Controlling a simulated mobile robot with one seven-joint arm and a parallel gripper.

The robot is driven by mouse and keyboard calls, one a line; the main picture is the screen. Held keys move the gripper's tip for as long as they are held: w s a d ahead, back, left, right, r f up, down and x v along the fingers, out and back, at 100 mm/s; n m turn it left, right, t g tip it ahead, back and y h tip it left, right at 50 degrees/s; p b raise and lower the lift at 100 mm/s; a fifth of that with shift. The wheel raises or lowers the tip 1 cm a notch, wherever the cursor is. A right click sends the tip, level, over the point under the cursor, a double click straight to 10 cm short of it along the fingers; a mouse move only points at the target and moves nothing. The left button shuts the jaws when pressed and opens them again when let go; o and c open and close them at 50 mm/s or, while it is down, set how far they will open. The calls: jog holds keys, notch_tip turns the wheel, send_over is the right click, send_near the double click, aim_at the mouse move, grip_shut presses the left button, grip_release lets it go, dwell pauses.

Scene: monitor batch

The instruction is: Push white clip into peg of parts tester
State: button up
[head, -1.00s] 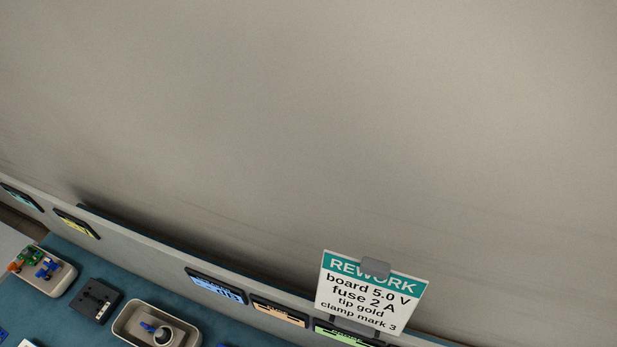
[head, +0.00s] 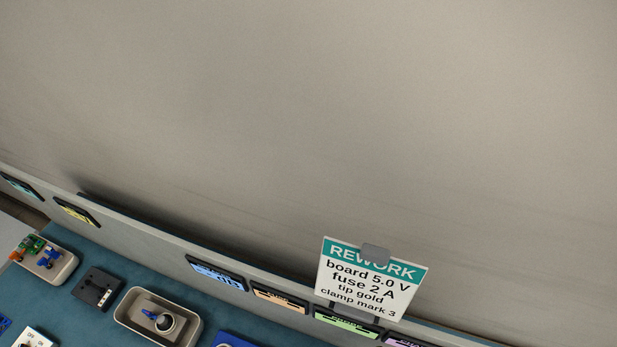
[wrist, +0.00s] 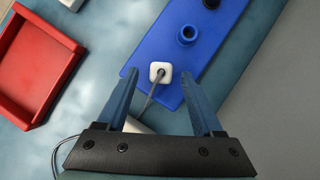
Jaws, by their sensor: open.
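In the wrist view, the white clip (wrist: 159,71) is a small square piece with a grey cable, lying over the blue parts tester plate (wrist: 214,62). A round blue peg (wrist: 187,35) stands on the plate, up and to the right of the clip, and the clip is apart from it. I cannot tell whether a peg sits under the clip. My gripper (wrist: 155,75) is open, with its two blue fingers either side of the clip and cable. In the head view, a corner of a blue plate (head: 232,340) shows at the bottom edge; my gripper is not seen there.
A red tray (wrist: 35,62) lies left of the plate. In the head view, a beige bin (head: 126,312), a dark block (head: 98,288) and a bin of small parts (head: 62,268) stand along the back panel. A REWORK sign (head: 372,280) is clipped to the panel.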

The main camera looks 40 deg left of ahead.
jog(key=v, duration=1.2)
jog(key=shift+b, duration=0.4)
jog(key=shift+s+d+r, duration=0.1)
jog(key=shift+d, duration=0.05)
